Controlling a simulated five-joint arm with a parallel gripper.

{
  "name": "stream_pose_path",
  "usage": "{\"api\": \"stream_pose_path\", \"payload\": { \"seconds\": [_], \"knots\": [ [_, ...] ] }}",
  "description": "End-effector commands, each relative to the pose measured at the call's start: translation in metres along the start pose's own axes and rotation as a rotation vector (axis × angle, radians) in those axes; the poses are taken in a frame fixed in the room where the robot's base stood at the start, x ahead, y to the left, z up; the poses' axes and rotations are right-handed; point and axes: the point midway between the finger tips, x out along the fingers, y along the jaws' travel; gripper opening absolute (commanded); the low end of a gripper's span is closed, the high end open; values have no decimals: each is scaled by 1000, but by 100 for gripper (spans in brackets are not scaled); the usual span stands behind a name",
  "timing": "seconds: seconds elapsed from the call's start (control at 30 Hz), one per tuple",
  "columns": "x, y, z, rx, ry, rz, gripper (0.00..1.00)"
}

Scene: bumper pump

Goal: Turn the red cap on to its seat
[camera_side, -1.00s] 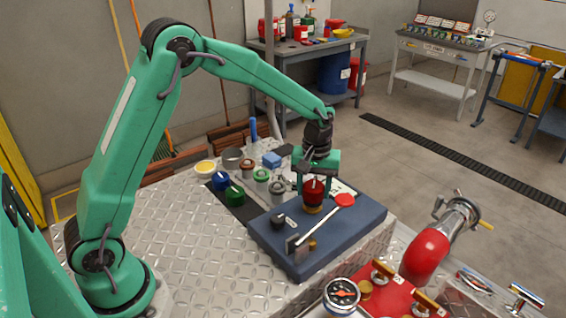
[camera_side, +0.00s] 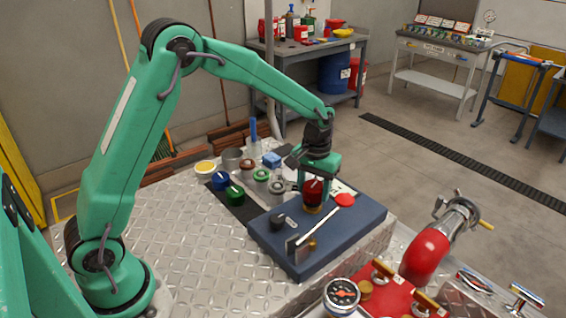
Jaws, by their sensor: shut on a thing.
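The red cap (camera_side: 313,188) is upright over a brass-coloured seat (camera_side: 312,209) on the dark blue block (camera_side: 275,245). My gripper (camera_side: 315,176) points down from above and is shut on the red cap. The cap has a pale mark on its top. The cap's lower edge meets the top of the seat in this view; I cannot tell how far down on the seat it sits. The gripper's fingers partly hide the cap's upper part.
A red-ended lever (camera_side: 343,200) lies close beside the cap on the block. Blue (camera_side: 221,181) and green (camera_side: 235,195) caps and several small parts stand left of it. A pressure gauge (camera_side: 342,293) and red pipe (camera_side: 425,255) are at front right. The ridged metal deck (camera_side: 190,245) is clear at left.

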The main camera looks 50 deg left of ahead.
Motion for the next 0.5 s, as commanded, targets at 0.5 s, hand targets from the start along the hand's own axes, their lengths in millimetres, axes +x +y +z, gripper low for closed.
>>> {"api": "stream_pose_path", "payload": {
  "seconds": [0.5],
  "knots": [
    [-4,1,-2,262,8,2,23]
  ]
}}
